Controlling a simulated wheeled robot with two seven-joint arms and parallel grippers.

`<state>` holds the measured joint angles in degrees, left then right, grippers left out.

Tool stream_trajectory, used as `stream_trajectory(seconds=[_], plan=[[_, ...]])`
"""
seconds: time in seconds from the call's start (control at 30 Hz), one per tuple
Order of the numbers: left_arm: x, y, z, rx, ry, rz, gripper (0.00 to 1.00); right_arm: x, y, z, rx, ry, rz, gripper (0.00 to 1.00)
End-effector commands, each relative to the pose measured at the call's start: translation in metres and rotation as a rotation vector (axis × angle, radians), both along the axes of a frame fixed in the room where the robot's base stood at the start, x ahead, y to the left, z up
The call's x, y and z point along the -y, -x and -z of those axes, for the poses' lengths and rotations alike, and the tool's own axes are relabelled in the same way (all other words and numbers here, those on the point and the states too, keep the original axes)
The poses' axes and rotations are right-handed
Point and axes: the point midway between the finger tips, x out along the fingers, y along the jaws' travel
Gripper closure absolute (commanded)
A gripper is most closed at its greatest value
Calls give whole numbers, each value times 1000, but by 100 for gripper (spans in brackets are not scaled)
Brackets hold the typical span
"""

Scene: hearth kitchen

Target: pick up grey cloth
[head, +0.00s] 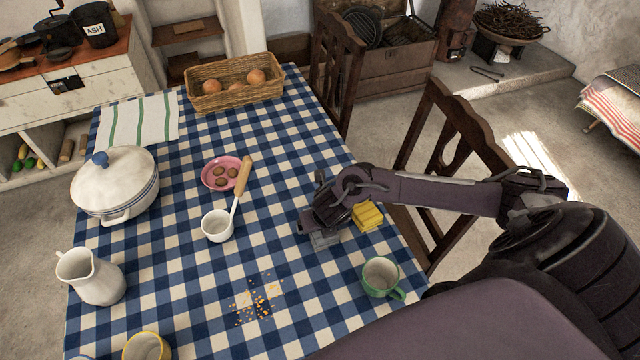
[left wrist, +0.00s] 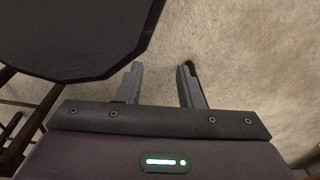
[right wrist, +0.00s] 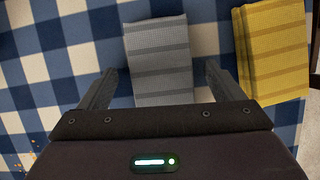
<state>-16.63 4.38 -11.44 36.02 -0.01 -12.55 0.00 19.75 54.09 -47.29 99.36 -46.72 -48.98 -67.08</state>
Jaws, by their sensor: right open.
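The grey cloth (right wrist: 158,58) is a folded, striped piece lying on the blue-and-white checked tablecloth, seen in the right wrist view. In the head view only a bit of the grey cloth (head: 325,240) shows under my right gripper (head: 318,232). In the right wrist view my right gripper (right wrist: 165,88) is open, with its fingers on either side of the cloth's near part. I cannot tell whether the fingers touch it. My left gripper (left wrist: 162,82) is open and empty, over bare floor in the left wrist view.
A folded yellow cloth (head: 367,216) lies just right of the grey one. A green mug (head: 381,278) stands nearer, by the table's right edge. Crumbs (head: 258,299), a white ladle (head: 218,225) and a pink plate (head: 214,180) are to the left. Chairs (head: 455,150) stand along the right side.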

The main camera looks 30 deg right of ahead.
Motion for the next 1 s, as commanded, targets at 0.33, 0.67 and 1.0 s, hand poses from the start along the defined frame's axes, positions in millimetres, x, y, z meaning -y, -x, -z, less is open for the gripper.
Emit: stream_trajectory(seconds=[0.33, 0.67, 1.0], plan=[[-1, 16, 2, -23, -2, 2, 67, 0, 0, 0, 0, 0, 1, 51], [-3, 16, 1, -24, -4, 2, 67, 0, 0, -2, 0, -1, 1, 61], [-4, 13, -6, -20, -6, 2, 67, -1, -1, -41, 5, -1, -2, 61]])
